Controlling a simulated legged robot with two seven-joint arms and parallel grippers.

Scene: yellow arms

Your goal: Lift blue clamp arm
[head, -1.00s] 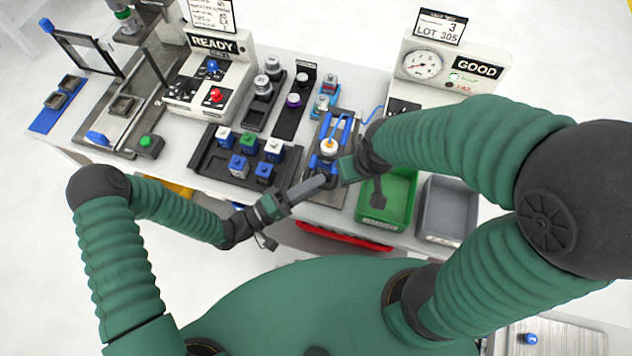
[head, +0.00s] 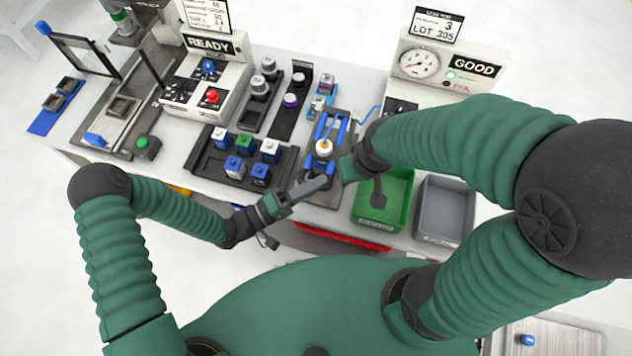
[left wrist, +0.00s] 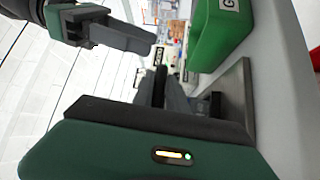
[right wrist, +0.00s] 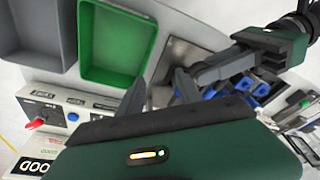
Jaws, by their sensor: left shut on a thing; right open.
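The clamp fixture (head: 312,188) stands at the front middle of the bench. It has blue clamp arms (head: 341,131) around a white and orange part (head: 324,147). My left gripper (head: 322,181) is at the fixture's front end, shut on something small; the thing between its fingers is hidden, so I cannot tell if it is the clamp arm. In the left wrist view its fingers (left wrist: 168,92) are close together. My right gripper is beside the fixture's right side, its fingers mostly hidden in the head view. In the right wrist view its fingers (right wrist: 160,92) are apart and empty.
A green bin (head: 408,205) and a grey bin (head: 472,213) stand right of the fixture. A black tray (head: 205,165) with several coloured blocks is to the left. Behind are a READY box (head: 224,75) and a gauge box (head: 440,85). My two grippers are close together.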

